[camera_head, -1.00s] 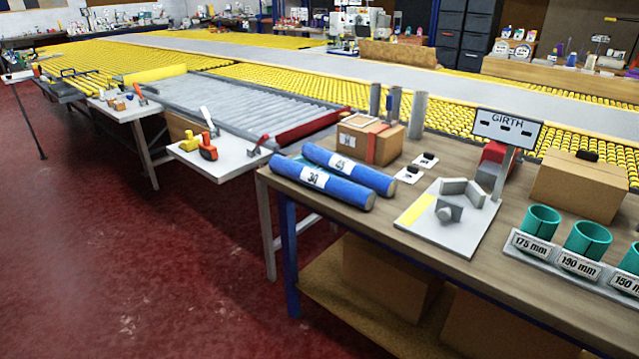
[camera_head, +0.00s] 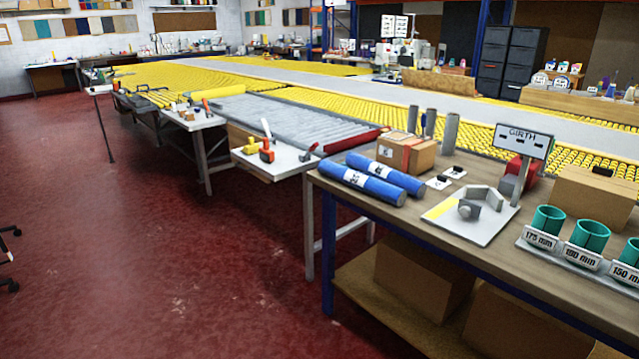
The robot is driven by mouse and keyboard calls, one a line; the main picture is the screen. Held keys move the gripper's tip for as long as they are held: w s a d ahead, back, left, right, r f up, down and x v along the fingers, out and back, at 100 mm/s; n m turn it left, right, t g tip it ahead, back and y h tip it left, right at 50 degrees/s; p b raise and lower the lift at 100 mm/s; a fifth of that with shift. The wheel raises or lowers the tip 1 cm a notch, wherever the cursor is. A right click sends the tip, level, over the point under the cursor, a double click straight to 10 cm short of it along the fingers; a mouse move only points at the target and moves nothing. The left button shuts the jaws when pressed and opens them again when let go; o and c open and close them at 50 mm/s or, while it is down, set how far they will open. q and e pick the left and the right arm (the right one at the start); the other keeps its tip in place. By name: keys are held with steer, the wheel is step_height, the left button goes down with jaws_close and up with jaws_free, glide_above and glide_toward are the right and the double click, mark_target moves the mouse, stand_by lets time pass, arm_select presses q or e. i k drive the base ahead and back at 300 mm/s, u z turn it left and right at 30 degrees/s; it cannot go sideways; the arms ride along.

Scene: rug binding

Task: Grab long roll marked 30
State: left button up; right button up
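Two long blue rolls with white labels lie side by side near the left end of the wooden workbench (camera_head: 455,250). The front roll (camera_head: 375,188) carries a label that looks like 30, though it is small and blurred now. The rear roll (camera_head: 402,180) lies just behind it, and its label number is too small to read now. Both rolls rest flat on the bench top. Neither of my grippers shows in the head view.
A cardboard box (camera_head: 420,157) and upright grey tubes (camera_head: 450,133) stand behind the rolls. The GIRTH sign (camera_head: 522,142) and its white gauge plate (camera_head: 458,228) are to the right, with teal cups (camera_head: 590,236) beyond. Red floor (camera_head: 190,270) is open at left.

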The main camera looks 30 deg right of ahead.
mark_target(389, 193)
steer(key=u, duration=0.25)
steer(key=i, duration=1.05)
steer(key=z, duration=0.15)
